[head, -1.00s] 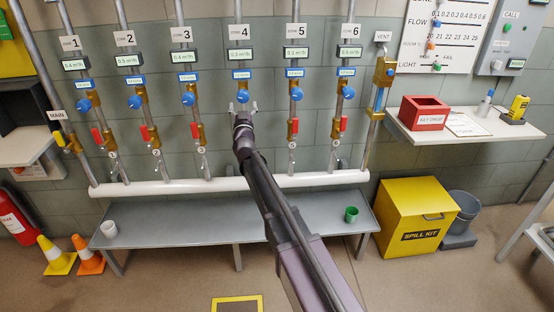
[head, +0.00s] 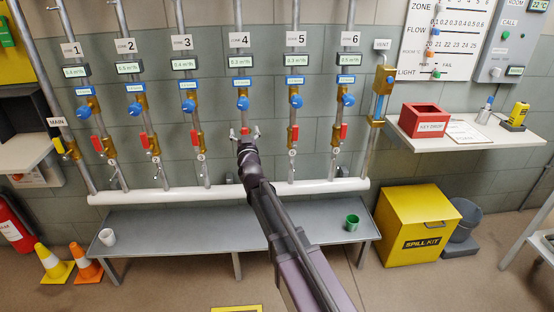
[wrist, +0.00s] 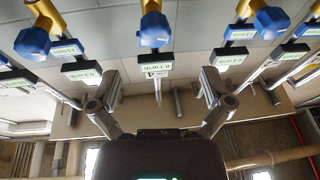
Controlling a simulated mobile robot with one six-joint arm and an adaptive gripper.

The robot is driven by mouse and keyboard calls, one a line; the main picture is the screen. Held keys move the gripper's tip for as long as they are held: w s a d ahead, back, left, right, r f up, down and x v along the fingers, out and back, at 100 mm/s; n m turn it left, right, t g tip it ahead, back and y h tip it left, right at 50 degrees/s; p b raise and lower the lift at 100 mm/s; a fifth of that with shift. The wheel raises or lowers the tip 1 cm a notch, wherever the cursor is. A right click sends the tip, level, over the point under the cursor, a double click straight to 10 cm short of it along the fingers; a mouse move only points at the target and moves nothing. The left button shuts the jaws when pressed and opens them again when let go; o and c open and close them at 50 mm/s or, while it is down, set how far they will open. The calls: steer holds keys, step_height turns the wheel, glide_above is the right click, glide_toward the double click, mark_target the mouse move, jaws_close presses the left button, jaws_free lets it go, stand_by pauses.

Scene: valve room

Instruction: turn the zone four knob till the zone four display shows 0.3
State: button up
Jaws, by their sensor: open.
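The zone four knob (head: 243,103) is blue and sits on the middle pipe under the number 4 plate. It also shows at the top of the wrist view (wrist: 155,30), which looks upside down. The zone four display (head: 239,61) is a small dark-framed panel above the knob, and it shows in the wrist view (wrist: 158,69). Its digits are too small to read surely. My gripper (head: 245,132) is open and empty below the knob, apart from it. Its two fingers stand wide apart in the wrist view (wrist: 158,80). A red lever shows between the fingertips.
Neighbouring blue knobs for zone 3 (head: 189,106) and zone 5 (head: 296,101) stand on either side. A white pipe (head: 140,198) runs low across the wall above a grey bench (head: 180,218) holding a white cup (head: 107,237) and a green cup (head: 351,222).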

steer(key=s+d+f+g+p, duration=0.1)
steer(key=s+d+g+p, duration=0.4)
steer(key=s+g+p, duration=0.1)
steer(key=s+d+f+n+g+p, duration=0.1)
steer(key=s+d+f+g+p, duration=0.1)
steer(key=s+d+g+p, duration=0.2)
steer(key=shift+s+d+f+n+g+y+p, duration=0.15)
steer(key=shift+s+d+n+g+y+p, duration=0.2)
steer(key=shift+s+g+p, duration=1.65)
steer(key=shift+s+t+p, duration=0.45)
steer(key=shift+s+t, duration=0.05)
steer(key=shift+s, duration=0.05)
steer(key=s+d+r+m+g+h+p, duration=0.1)
steer(key=s+d+g+p, duration=0.3)
steer(key=s, duration=0.5)
steer(key=s+d+r+m+g+h+p, duration=0.2)
steer(key=s+d+p, duration=0.3)
steer(key=s, duration=0.4)
steer(key=shift+s+d+r+g, duration=0.15)
steer(key=shift+d+r+g, duration=0.4)
steer(key=shift+r+g, duration=0.3)
steer(key=shift+f, duration=0.1)
stand_by(1.7)
